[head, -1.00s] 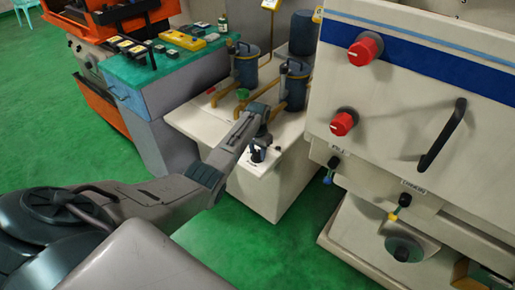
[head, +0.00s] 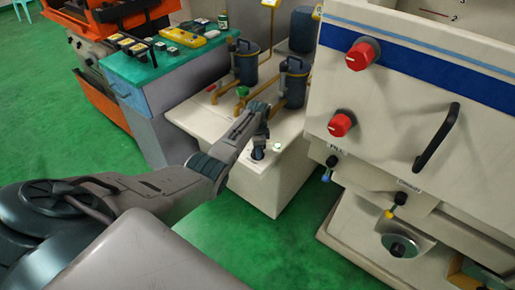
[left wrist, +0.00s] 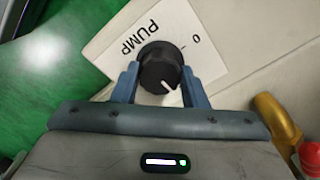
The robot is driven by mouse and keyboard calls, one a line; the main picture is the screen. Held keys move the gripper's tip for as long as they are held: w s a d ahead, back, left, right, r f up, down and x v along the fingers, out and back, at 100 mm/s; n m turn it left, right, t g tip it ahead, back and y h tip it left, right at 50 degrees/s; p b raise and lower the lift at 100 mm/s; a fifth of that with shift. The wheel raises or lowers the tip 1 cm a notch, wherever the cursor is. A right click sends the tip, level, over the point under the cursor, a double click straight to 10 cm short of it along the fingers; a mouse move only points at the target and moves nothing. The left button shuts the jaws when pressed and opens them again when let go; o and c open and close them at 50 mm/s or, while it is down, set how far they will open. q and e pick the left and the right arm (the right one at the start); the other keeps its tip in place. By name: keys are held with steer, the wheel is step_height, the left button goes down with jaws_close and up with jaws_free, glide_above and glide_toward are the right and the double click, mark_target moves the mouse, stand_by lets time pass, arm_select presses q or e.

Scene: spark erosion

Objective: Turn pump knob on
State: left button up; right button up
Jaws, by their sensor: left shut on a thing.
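The pump knob (left wrist: 161,68) is round and black with a white pointer line. It sits on a white plate (left wrist: 112,50) lettered "PUMP" with a "0" mark. In the left wrist view its pointer is at the lower right, away from the "0". My left gripper (left wrist: 158,78) has one blue-grey finger on each side of the knob and is shut on it. In the head view my left gripper (head: 259,146) reaches down to the front corner of the white pump unit (head: 196,122), and the knob is mostly hidden there. My right gripper is not in view.
Dark cylindrical filters (head: 246,62) and yellow pipes stand on the unit behind the gripper. A large white machine with red knobs (head: 362,53) and a black handle (head: 437,138) stands close on the right. A teal-topped cabinet (head: 152,66) is at left. Green floor lies in front.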

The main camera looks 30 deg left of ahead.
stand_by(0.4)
arm_select(q)
steer(key=o, duration=1)
steer(key=shift+c, duration=0.2)
steer(key=shift+r, duration=0.1)
step_height(320, 180, up, 11)
steer(key=shift+f+b, duration=0.2)
steer(key=shift+b, duration=0.15)
